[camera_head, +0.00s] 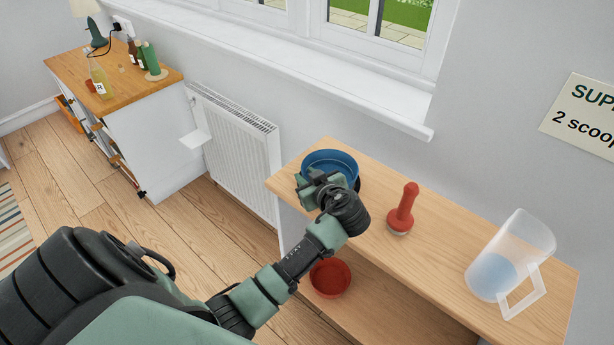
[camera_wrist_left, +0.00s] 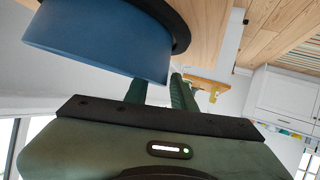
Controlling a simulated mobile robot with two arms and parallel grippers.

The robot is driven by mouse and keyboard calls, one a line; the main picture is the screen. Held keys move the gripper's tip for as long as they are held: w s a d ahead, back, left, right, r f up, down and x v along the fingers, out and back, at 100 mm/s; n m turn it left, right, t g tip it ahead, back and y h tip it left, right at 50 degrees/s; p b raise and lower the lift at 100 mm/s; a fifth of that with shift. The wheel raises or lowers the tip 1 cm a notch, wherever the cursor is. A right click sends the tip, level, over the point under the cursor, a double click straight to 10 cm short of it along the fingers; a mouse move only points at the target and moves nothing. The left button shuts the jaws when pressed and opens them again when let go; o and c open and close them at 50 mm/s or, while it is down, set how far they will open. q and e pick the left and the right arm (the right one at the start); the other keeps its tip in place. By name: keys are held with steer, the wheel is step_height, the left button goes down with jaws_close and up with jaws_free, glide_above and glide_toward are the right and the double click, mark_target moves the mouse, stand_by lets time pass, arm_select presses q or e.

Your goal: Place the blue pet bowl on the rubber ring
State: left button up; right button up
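The blue pet bowl (camera_head: 330,158) is at the left end of the wooden shelf top in the head view. In the left wrist view, which looks inverted, the blue bowl (camera_wrist_left: 100,38) shows close up. A black rubber ring (camera_wrist_left: 182,30) lies between the bowl and the wood there. The bowl appears to rest on it, though contact all round is hidden. My left gripper (camera_head: 317,183) is at the bowl's near side. Its green fingers (camera_wrist_left: 160,92) stand apart with a gap between them, one partly hidden behind the bowl. My right gripper is not in view.
A red-handled tool (camera_head: 404,208) and a clear jug (camera_head: 508,262) stand further right on the shelf top (camera_head: 440,240). A red bowl (camera_head: 330,278) is on the lower shelf. A radiator (camera_head: 235,145) and a wooden-topped cabinet (camera_head: 150,85) are to the left.

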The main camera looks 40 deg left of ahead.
arm_select(q)
steer(key=shift+r, duration=0.15)
steer(key=shift+s+d, duration=0.1)
steer(key=shift+d, duration=0.15)
steer(key=b+v, duration=0.1)
steer(key=v, duration=1)
steer(key=shift+d+r, duration=0.15)
steer(key=shift+r, duration=0.05)
steer(key=shift+s, duration=0.1)
